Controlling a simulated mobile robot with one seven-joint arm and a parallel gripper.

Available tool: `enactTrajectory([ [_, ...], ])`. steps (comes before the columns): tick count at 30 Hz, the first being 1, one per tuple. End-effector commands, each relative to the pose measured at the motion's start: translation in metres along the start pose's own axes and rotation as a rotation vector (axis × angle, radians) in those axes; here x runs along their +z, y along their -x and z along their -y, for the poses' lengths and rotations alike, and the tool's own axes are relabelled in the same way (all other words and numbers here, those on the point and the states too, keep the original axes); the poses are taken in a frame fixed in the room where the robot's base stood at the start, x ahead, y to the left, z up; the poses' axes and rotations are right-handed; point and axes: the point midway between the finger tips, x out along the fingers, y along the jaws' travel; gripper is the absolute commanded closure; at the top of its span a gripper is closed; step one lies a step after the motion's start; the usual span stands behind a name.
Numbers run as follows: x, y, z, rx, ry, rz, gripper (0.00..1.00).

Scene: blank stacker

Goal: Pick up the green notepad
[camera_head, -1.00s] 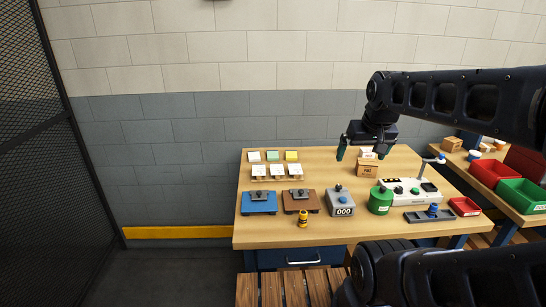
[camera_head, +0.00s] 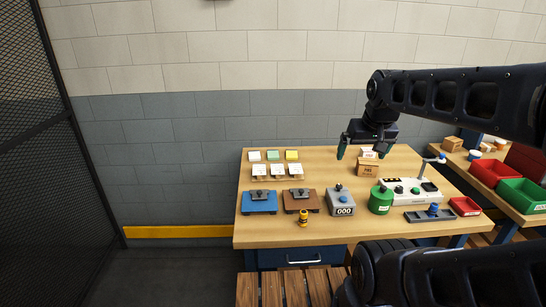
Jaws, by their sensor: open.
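The green notepad (camera_head: 273,156) is a small pale green square block at the back left of the wooden table (camera_head: 325,168). It sits between a white pad (camera_head: 254,156) on its left and a yellow pad (camera_head: 292,155) on its right. My gripper (camera_head: 360,158) is open and empty, above the back of the table around a small cardboard box, well to the right of the notepad. I cannot tell whether the fingers touch anything.
In front of the pads is a row of white blocks (camera_head: 278,171). Bare table lies between pads and gripper.

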Motion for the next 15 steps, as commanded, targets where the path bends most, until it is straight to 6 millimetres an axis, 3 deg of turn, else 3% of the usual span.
enactTrajectory([
  [5, -0.028, 0.004, 0.002, 0.001, -0.054, 0.022, 0.00],
  [15, -0.122, 0.003, 0.011, 0.027, -0.264, 0.095, 0.00],
])
